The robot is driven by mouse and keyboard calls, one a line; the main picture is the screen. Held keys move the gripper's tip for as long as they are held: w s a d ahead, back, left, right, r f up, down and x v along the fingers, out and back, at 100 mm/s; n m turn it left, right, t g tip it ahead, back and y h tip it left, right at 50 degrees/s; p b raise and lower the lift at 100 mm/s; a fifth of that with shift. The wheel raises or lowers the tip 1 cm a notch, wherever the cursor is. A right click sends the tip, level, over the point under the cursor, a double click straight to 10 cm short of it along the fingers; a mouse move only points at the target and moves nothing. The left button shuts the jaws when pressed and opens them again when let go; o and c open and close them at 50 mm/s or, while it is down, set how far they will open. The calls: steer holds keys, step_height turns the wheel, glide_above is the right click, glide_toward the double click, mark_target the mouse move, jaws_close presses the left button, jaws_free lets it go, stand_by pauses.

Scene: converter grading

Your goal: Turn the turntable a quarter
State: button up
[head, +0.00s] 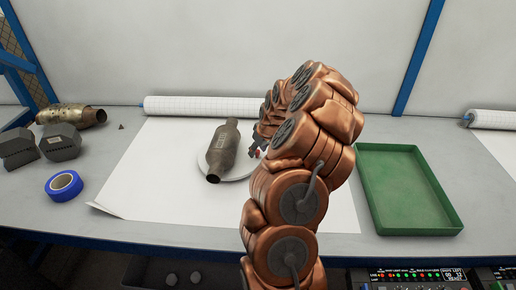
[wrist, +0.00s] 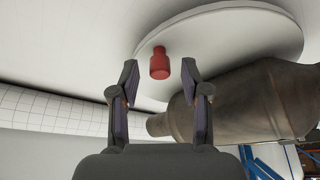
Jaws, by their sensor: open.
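The turntable (head: 238,170) is a round white disc on the white paper, partly hidden behind my copper-coloured arm in the head view. A brown metal converter (head: 222,152) lies across it. The wrist view shows the disc (wrist: 215,40), the converter (wrist: 255,105) to the right, and a red peg (wrist: 159,64) near the disc's edge. My gripper (wrist: 159,78) is open, with its two fingertips on either side of the red peg in the picture. I cannot tell whether they touch it. In the head view my gripper (head: 257,146) is mostly hidden by the arm.
A green tray (head: 405,146) stands right of my arm. At the left are blue tape (head: 64,185), two dark grey blocks (head: 60,142) and another converter (head: 70,115). A paper roll (head: 200,106) lies along the back. The white paper (head: 150,190) is clear at front left.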

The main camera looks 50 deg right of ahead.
steer(key=shift+c, duration=0.2)
jaws_close()
stand_by(0.5)
